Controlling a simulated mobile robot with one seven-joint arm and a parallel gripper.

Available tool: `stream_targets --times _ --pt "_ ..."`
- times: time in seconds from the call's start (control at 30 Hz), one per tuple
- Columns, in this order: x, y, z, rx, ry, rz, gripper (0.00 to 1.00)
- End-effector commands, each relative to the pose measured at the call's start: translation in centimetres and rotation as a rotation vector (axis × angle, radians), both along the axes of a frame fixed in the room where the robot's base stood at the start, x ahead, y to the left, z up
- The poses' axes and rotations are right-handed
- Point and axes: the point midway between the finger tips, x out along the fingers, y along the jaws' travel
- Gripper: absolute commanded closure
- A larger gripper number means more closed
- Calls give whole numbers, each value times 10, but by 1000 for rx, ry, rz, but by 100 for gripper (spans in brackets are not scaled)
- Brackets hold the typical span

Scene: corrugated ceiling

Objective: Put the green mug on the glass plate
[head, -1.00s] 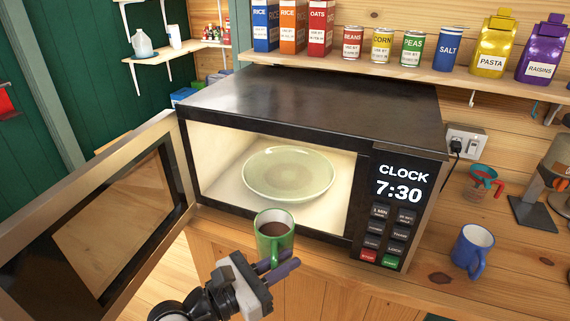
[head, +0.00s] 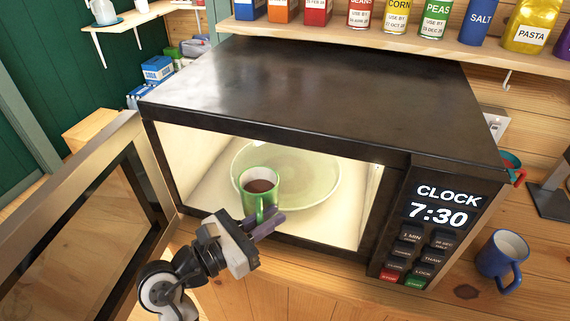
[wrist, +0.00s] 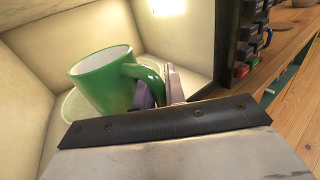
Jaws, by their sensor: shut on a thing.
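The green mug (head: 258,190) holds a dark brown drink and is upright in the head view. My gripper (head: 266,222) is shut on its handle, at the open front of the microwave. The wrist view shows the mug (wrist: 104,82) with its handle between my fingers (wrist: 158,92). The pale glass plate (head: 312,182) lies inside the microwave, behind the mug in the head view. The mug hides part of the plate's left front. The plate's edge (wrist: 70,108) shows beside the mug in the wrist view. I cannot tell whether the mug touches the plate.
The black microwave (head: 310,85) stands on a wooden counter, its door (head: 90,225) swung open to the left. Its right-hand frame and control panel (head: 432,235) are close to the opening. A blue mug (head: 502,256) stands on the counter at the right.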

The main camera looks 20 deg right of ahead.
Motion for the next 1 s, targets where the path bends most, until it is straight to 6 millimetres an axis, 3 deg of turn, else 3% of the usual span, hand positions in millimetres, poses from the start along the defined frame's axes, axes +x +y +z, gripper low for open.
stream_targets --times 0.17,0.6,0.8,1.0 --pt "25 -19 2 0 -4 -6 100" --pt "111 -76 -3 0 -7 -3 100" --pt "134 -91 -1 -2 -4 -1 100" --pt "140 -95 0 -2 -4 0 100"
